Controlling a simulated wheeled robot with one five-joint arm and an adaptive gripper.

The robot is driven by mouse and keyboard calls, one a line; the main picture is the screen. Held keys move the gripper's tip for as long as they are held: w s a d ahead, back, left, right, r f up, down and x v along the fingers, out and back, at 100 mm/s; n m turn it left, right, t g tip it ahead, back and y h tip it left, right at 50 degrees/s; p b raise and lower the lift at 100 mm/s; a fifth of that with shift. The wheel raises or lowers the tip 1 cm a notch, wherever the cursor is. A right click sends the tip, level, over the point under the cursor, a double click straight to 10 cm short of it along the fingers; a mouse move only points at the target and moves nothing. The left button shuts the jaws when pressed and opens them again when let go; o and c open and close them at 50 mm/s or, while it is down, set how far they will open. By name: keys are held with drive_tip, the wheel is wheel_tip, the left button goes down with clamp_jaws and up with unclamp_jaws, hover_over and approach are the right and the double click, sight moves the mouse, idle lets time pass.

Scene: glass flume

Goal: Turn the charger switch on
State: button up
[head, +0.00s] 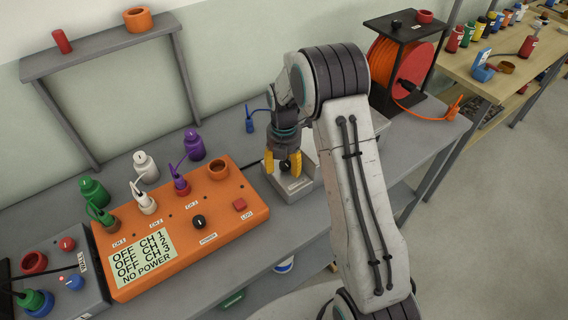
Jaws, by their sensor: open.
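My gripper (284,174) points down with its two yellow fingers apart. It is over a light grey box (301,190) on the bench, which has a small label on its front that I cannot read. Something dark shows between the fingers, and I cannot tell what it is. I cannot make out a charger switch for certain; the gripper and arm hide part of the grey box. Beside it, on the left, an orange console (245,220) has a black POWER knob (199,222), a red button (239,204) and a display (143,257) reading "OFF" and "NO POWER".
Green, white and purple connectors stand in and behind the console. A grey unit (90,297) with a red knob (66,244) stands at the left. A grey shelf (100,45) rises behind. A cable reel (410,70) stands right of my arm. Floor at the right is clear.

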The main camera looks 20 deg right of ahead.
sight(284, 164)
drive_tip(key=shift+o, duration=0.3)
clamp_jaws()
drive_tip(key=shift+m+b, duration=0.4)
drive_tip(key=shift+m, duration=0.4)
drive_tip(key=shift+s+f, duration=0.1)
drive_tip(key=shift+c, duration=0.3)
unclamp_jaws()
drive_tip(key=shift+r, duration=0.25)
drive_tip(key=shift+r, duration=0.25)
wheel_tip(284, 164, up, 11)
